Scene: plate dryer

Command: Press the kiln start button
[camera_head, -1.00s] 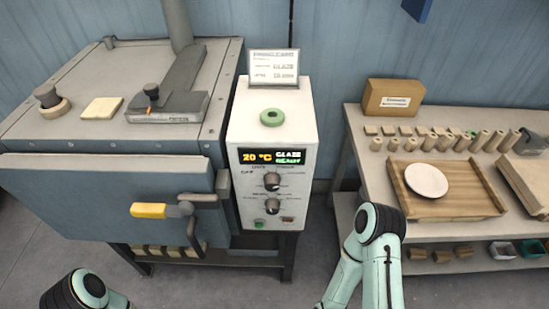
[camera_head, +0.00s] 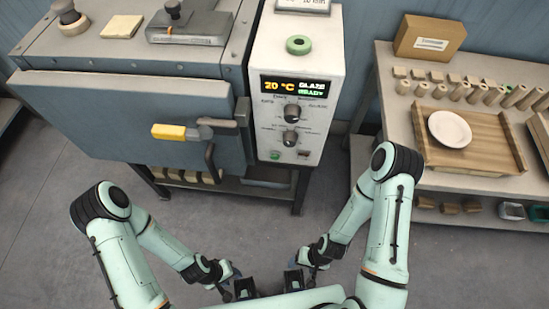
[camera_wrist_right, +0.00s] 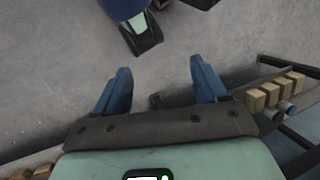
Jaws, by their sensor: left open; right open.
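The kiln control box (camera_head: 262,62) is white, with a lit display (camera_head: 295,87) reading 20 °C, GLAZE, READY. Two dark knobs (camera_head: 291,113) sit below the display. A small green button (camera_head: 275,155) is at the lower left of the panel, with a small dark switch to its right. My left gripper (camera_head: 245,288) and right gripper (camera_head: 293,281) are low in front of my body, well away from the panel. In the right wrist view, the right gripper (camera_wrist_right: 160,82) has its two blue fingers spread and nothing between them. The left gripper's jaws are small in view.
The kiln (camera_head: 110,120), with a yellow-tipped door handle (camera_head: 170,132), adjoins the box on the left. At right, a table holds a wooden tray (camera_head: 485,158) with a white plate (camera_head: 450,129). Floor in front is clear.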

